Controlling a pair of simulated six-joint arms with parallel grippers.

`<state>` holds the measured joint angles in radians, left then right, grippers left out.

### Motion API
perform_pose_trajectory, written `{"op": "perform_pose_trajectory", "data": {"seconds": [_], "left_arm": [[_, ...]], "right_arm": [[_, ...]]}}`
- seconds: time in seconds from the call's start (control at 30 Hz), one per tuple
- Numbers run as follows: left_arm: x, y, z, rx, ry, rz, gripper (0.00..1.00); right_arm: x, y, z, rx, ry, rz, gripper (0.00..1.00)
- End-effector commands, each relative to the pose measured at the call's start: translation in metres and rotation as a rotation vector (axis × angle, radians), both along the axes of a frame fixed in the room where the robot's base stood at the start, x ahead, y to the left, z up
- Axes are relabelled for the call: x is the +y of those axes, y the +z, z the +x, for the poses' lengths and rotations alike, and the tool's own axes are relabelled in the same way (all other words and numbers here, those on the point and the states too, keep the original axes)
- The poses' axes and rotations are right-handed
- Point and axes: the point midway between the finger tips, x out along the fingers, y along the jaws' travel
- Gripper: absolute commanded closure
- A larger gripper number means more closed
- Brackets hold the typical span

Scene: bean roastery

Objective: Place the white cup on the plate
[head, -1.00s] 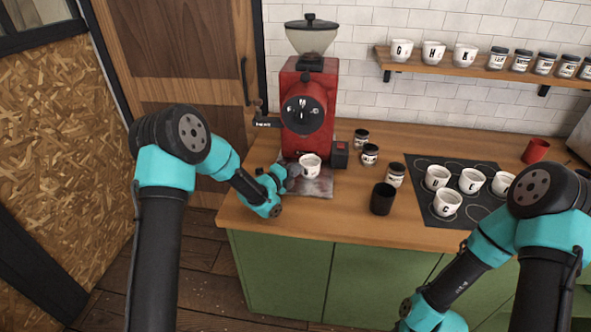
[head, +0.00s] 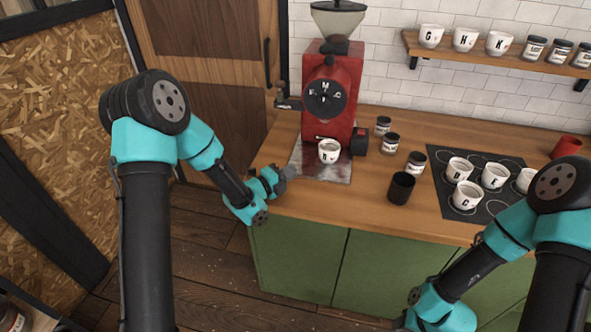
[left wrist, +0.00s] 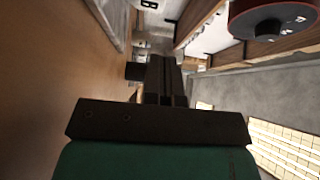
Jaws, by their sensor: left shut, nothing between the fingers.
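A white cup (head: 329,152) with a dark letter stands upright on the metal plate (head: 325,173) at the foot of the red grinder. My left gripper (head: 288,173) is shut and empty, left of the cup and apart from it, near the plate's left edge. In the left wrist view its closed fingers (left wrist: 166,80) point away from the camera. My right arm enters at the lower right, with its gripper out of the frame.
The red grinder (head: 331,98) stands behind the cup. Small jars and a black cup (head: 401,188) stand to the right. Several white lettered cups are on a dark mat (head: 432,180). A shelf (head: 500,62) holds more cups and jars.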

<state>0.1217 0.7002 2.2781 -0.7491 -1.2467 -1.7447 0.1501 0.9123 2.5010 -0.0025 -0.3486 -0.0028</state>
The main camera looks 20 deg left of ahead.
Motion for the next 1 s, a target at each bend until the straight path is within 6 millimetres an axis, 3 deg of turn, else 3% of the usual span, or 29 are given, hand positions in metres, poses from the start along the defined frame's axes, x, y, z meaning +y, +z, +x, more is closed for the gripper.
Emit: {"op": "perform_pose_trajectory", "data": {"seconds": [0.47, 0.8, 1.0], "left_arm": [[-0.009, 0.002, 0.01, -0.013, 0.044, -0.006, 1.0], [-0.06, 0.01, 0.047, -0.055, 0.307, -0.029, 1.0], [-0.098, 0.013, 0.052, -0.065, 0.487, -0.035, 1.0]], "right_arm": [[0.0, 0.0, 0.0, 0.0, 0.0, 0.0, 0.57], [0.0, 0.0, 0.0, 0.0, 0.0, 0.0, 0.57], [0.0, 0.0, 0.0, 0.0, 0.0, 0.0, 0.57]]}}
